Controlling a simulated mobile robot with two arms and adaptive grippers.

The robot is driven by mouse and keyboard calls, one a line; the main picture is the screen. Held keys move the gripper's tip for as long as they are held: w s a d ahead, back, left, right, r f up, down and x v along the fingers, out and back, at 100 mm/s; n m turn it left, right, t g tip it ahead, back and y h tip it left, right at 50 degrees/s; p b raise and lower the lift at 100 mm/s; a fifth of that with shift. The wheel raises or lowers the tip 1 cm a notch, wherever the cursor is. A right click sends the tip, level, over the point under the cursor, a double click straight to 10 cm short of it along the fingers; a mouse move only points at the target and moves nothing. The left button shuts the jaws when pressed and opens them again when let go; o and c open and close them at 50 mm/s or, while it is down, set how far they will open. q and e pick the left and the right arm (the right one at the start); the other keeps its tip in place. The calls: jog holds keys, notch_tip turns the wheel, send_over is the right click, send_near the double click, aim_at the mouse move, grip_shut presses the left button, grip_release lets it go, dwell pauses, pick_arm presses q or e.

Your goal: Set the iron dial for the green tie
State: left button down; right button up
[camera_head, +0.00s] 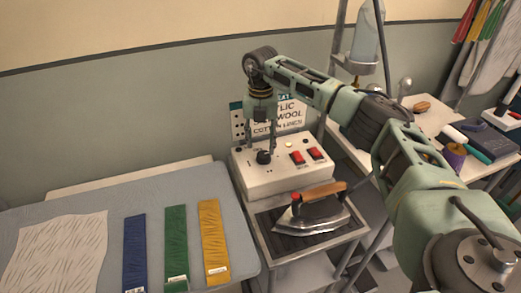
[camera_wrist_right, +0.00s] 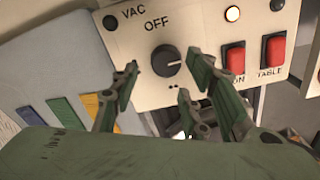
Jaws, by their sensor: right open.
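The black iron dial (camera_head: 264,157) is on the front of the white control box (camera_head: 252,180). In the right wrist view the dial (camera_wrist_right: 166,60) sits below the word OFF, with a small light mark on its right side. My right gripper (camera_head: 261,147) hangs over the box. Its fingers (camera_wrist_right: 163,74) are open around the dial's near side, apart from it as far as I can tell. The green tie (camera_head: 176,247) lies flat on the grey board between a blue tie (camera_head: 135,252) and a yellow tie (camera_head: 214,242). Its label is too small to read. My left gripper is out of view.
Two red switches (camera_head: 297,157) and a lit lamp (camera_wrist_right: 232,14) are right of the dial. The iron (camera_head: 312,212) rests on its stand below the box. A sign (camera_head: 288,114) with fabric names stands behind, partly hidden by my arm.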

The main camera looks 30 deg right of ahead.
aim_at(260, 154)
notch_tip(260, 154, up, 7)
dwell(0.8)
